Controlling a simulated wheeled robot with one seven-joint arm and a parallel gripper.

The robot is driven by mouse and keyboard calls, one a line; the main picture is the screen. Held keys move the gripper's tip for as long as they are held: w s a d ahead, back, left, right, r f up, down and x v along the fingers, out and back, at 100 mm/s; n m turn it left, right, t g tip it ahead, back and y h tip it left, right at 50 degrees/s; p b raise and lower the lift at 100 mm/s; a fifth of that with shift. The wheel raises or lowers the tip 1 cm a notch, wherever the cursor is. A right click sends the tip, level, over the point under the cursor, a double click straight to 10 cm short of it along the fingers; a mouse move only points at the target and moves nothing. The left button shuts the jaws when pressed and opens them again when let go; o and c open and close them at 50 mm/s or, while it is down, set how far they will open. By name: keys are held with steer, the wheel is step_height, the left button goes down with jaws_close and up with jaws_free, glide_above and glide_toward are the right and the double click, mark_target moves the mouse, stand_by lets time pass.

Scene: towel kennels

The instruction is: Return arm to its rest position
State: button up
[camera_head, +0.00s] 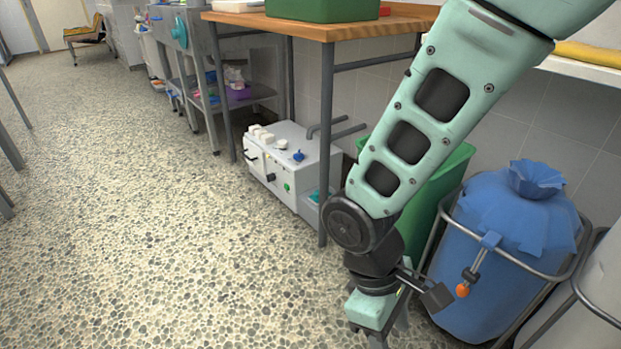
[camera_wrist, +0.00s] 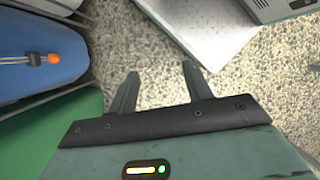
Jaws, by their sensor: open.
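My arm reaches down from the upper right in the head view, with its links a pale green. My gripper (camera_wrist: 160,90) points down over the speckled floor in the wrist view. Its two dark fingers are spread apart, with only bare floor showing between them. In the head view my gripper (camera_head: 388,338) is low in the picture, in front of the green bin, and its fingertips are partly cut off by the lower edge. It holds nothing that I can see.
A blue bag (camera_head: 500,255) in a metal frame stands right of my gripper. A green bin (camera_head: 440,190) is behind my arm. A white machine (camera_head: 290,170) sits under the wooden table (camera_head: 330,30). The speckled floor (camera_head: 150,220) at left is clear.

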steer(key=s+d+r+m+t+y+p, duration=0.1)
steer(key=r+y+p, duration=0.1)
steer(key=r+p, duration=1.6)
steer(key=s+d+r+m+t+y+p, duration=0.1)
steer(key=s+r+m+t+p, duration=0.1)
steer(key=r+p, duration=1.6)
step_height(320, 180, up, 12)
steer(key=shift+s+d+f+y, duration=0.1)
steer(key=shift+s+d+y, duration=0.15)
steer(key=shift+y, duration=0.15)
